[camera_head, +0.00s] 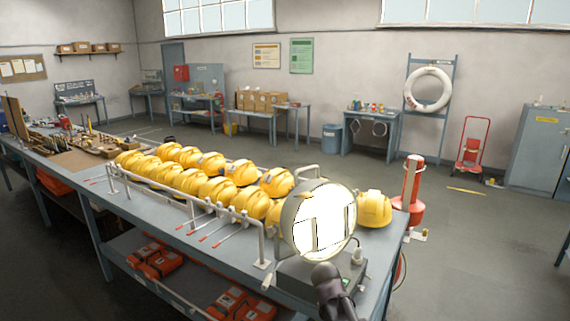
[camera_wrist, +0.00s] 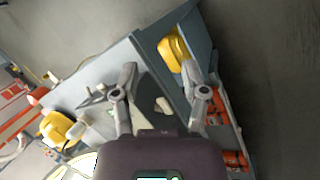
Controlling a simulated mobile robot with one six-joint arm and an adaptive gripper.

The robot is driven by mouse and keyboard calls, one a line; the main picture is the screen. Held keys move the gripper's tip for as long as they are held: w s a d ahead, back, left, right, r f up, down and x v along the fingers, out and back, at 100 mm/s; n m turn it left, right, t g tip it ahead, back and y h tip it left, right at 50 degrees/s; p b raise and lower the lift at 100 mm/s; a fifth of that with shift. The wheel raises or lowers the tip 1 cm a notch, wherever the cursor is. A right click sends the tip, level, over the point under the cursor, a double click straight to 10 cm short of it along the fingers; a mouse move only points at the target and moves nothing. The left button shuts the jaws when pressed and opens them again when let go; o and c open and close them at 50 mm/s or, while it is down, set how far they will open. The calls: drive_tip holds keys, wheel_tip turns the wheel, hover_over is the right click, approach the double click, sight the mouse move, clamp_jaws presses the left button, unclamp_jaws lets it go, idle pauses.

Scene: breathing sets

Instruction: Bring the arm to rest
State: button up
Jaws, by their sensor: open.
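My gripper (camera_wrist: 158,70) shows in the wrist view with its two grey fingers spread apart. It is open and nothing is held between the fingers. The grey workbench (camera_wrist: 105,62) lies beyond it. A small pale item (camera_wrist: 162,105) shows between the fingers, apart from them. In the head view a dark rounded part at the bottom, in front of the lamp's base, looks like the end of my arm; its fingers cannot be made out there.
A large lit lamp (camera_head: 318,222) stands at the near end of the long bench (camera_head: 180,238), close to my arm. Rows of yellow helmets (camera_head: 217,190) fill the bench behind a metal rail (camera_head: 190,205). A red buoy-like device (camera_head: 412,190) stands beyond the bench. Open floor lies right.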

drive_tip(key=s+f+m+y+b, duration=0.3)
drive_tip(key=s+f+m+y, duration=0.1)
drive_tip(key=s+f+m, duration=0.1)
drive_tip(key=shift+s+m+g, duration=0.3)
drive_tip(key=shift+s, duration=0.35)
drive_tip(key=shift+d+f, duration=0.1)
idle(0.3)
